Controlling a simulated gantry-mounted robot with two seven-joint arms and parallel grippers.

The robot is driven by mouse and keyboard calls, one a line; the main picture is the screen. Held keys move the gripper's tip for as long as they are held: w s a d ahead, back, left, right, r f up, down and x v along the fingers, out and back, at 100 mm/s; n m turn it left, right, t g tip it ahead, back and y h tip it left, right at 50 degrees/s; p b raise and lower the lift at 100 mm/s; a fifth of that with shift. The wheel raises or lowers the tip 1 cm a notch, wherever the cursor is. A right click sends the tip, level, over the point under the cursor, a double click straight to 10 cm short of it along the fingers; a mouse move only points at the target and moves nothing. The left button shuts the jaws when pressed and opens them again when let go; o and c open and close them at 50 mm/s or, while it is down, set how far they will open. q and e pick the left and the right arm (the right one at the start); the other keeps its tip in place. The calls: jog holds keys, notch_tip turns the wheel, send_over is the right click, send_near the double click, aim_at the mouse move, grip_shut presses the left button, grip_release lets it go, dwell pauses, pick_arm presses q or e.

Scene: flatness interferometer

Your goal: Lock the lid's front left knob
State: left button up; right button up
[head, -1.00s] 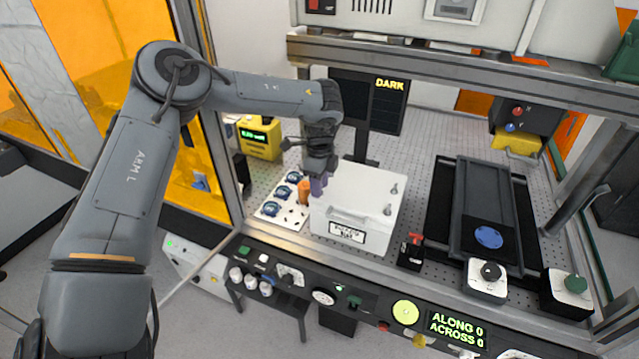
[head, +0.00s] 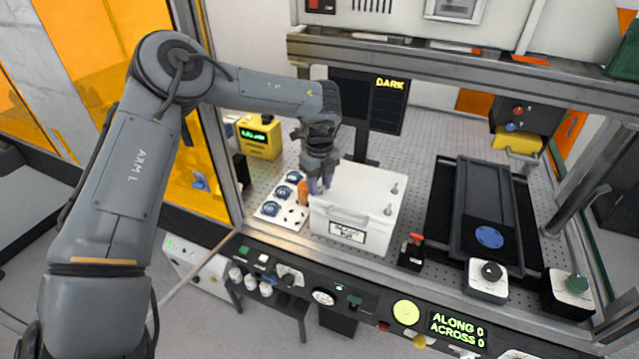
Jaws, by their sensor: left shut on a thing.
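A white box (head: 357,207) with a white lid stands on the perforated table, with a handle and a label on its front. Two small knobs show at the lid's right side, a rear right one (head: 394,189) and a front right one (head: 387,210). My left gripper (head: 318,189) points down at the lid's left edge, towards the front, with its purple-grey fingers shut on the front left knob. The fingers cover that knob, so its angle is hidden. My right gripper is not in view.
An orange object (head: 303,190) stands close to the left of my fingers, by a white plate (head: 268,209) with several blue round parts. A small black block with a red lever (head: 412,251) sits right of the box. A dark rail unit (head: 487,210) lies further right.

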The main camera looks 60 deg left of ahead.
aim_at(320, 187)
pick_arm(q)
jog(key=m, duration=0.3)
jog(key=shift+r+m, duration=0.1)
jog(key=shift+m, duration=0.3)
jog(key=m, duration=0.3)
jog(key=shift+m, duration=2.2)
jog(key=o, duration=1)
jog(key=shift+o, duration=0.2)
notch_tip(320, 187, up, 11)
jog(key=shift+p, duration=0.35)
